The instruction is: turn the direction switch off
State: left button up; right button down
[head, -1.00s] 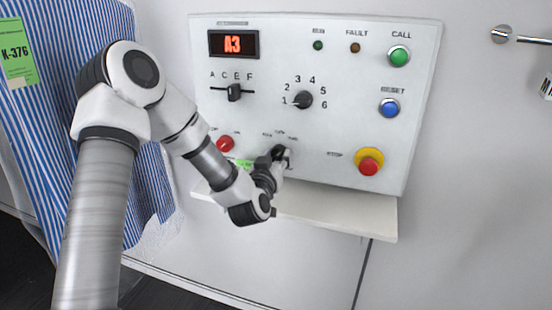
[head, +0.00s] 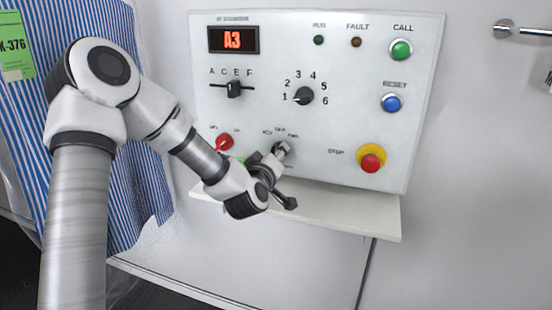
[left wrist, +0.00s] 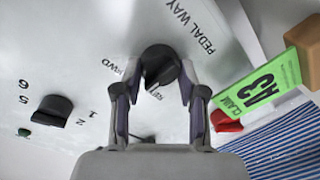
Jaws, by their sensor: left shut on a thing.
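The direction switch (head: 282,149) is a black rotary knob low on the white control panel, with small position labels in an arc above it. In the left wrist view the knob (left wrist: 160,64) sits between my fingertips, with an FWD label beside it. My left gripper (head: 278,158) is shut on this knob, and its fingers (left wrist: 160,82) lie on both sides of it. The gripper partly hides the knob in the head view, and I cannot tell clearly which position it points to. My right gripper is not in view.
The panel (head: 345,110) also carries a slider (head: 233,90), a numbered knob (head: 303,96), a red switch (head: 224,142), green (head: 400,49) and blue (head: 391,102) buttons, and a stop button (head: 370,162). A shelf (head: 350,211) juts out below. A green tag (left wrist: 264,82) hangs near my gripper.

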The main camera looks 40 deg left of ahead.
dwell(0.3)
pick_arm(q)
jog(key=o, duration=1.1)
jog(key=shift+o, duration=0.2)
jog(key=v, duration=0.7)
jog(key=shift+s+d, duration=0.1)
jog(key=shift+s, duration=0.1)
